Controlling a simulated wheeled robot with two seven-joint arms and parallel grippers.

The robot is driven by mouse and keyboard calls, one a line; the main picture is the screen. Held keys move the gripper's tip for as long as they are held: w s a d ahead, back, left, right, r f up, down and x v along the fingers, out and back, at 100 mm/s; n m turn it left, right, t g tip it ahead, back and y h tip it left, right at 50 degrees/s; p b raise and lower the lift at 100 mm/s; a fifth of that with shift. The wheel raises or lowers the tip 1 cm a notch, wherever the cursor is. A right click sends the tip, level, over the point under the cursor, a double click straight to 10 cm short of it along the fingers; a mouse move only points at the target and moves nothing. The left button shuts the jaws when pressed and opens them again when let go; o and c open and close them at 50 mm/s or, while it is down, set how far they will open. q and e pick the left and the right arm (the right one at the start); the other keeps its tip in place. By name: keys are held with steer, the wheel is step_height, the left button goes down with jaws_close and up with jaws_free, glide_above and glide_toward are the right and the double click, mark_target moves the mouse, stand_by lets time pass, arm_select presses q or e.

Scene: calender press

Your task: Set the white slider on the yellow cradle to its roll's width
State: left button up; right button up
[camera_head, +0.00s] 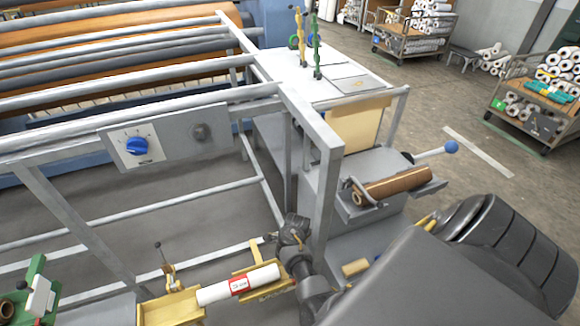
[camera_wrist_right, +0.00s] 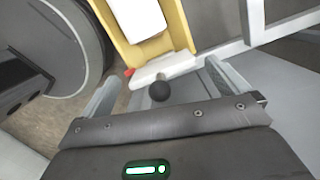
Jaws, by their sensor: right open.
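The yellow cradle (camera_head: 172,308) is at the bottom of the head view, with a white roll (camera_head: 212,294) bearing a red label lying in it. In the right wrist view, the cradle (camera_wrist_right: 184,35) and the roll's end (camera_wrist_right: 138,18) show at the top. The white slider (camera_wrist_right: 158,68) lies across the cradle's near end, with a black round knob (camera_wrist_right: 160,91) and a red tip at its left. My right gripper (camera_wrist_right: 160,78) is open, its fingers on either side of the knob, apart from it. My left gripper is not in view.
A green cradle (camera_head: 37,273) with a white slider stands at the far left. A grey frame post (camera_head: 325,185) rises close by my right wrist. A brown roll (camera_head: 395,186) lies on a grey stand right of it. A panel with a blue dial (camera_head: 137,146) hangs above.

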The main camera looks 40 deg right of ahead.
mark_target(277, 268)
steer(key=shift+f, duration=0.15)
steer(key=shift+c, duration=0.3)
steer(key=c, duration=0.8)
steer(key=shift+w+a+p, duration=0.3)
steer(key=shift+w+a, duration=0.05)
steer(key=shift+a, duration=0.5)
steer(key=shift+w+a+p, duration=0.25)
steer(key=shift+w+a, duration=0.05)
steer(key=shift+a, duration=0.55)
steer(key=shift+c, duration=0.2)
steer(key=shift+a, duration=0.35)
